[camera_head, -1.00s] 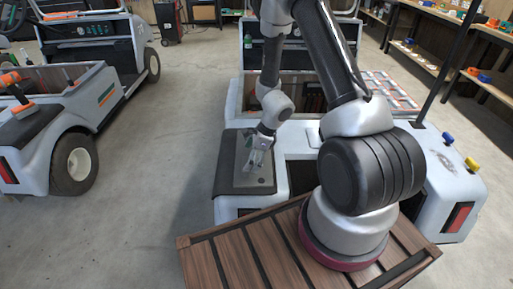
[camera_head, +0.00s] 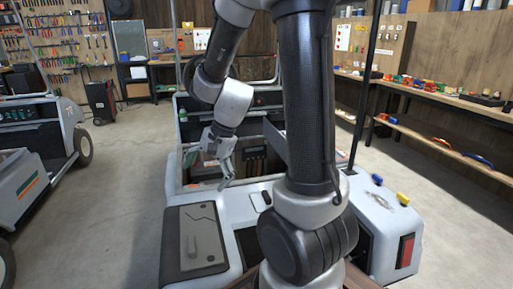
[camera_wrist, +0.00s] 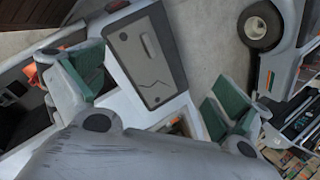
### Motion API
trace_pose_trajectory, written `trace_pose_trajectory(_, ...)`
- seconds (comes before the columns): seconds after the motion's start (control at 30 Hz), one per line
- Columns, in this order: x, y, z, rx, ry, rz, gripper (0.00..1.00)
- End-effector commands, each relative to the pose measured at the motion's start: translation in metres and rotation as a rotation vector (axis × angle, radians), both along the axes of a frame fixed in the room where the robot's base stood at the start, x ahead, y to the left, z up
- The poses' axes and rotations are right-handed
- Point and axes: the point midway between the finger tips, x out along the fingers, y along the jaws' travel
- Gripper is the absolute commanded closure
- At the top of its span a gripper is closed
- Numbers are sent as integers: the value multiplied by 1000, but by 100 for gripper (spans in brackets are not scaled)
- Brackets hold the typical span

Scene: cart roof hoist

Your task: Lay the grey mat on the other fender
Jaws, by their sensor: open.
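A dark grey mat (camera_head: 170,250) lies on the left fender of the near cart (camera_head: 245,205). A lighter grey flat panel (camera_head: 202,232) with a raised grip and a thin crooked line lies on top of it. In the wrist view the mat (camera_wrist: 176,50) and panel (camera_wrist: 140,62) show just beyond my fingers. My gripper (camera_head: 225,168) is open and empty, above the cart and behind the mat, apart from it. Its green-padded fingers are spread wide in the wrist view (camera_wrist: 155,92). The right fender (camera_head: 385,225) has a scuffed patch on its top.
A blue knob (camera_head: 377,179) and a yellow knob (camera_head: 403,198) stand on the right fender. An upright dark pole (camera_head: 368,80) rises beside it. An open bay (camera_head: 255,160) lies behind the fenders. A second cart (camera_head: 35,150) stands left, with clear floor between.

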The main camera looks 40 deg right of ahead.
Motion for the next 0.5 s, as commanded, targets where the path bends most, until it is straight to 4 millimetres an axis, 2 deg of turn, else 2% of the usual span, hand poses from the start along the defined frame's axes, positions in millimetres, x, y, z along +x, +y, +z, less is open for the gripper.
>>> trace_pose_trajectory(0.03, -14, -2, 23, -40, -54, 100, 0)
trace_pose_trajectory(0.2, -66, -18, 80, -212, -192, 440, 0)
trace_pose_trajectory(0.3, -98, -31, 104, -329, -255, 618, 0)
trace_pose_trajectory(0.5, -147, -56, 132, -528, -320, 866, 0)
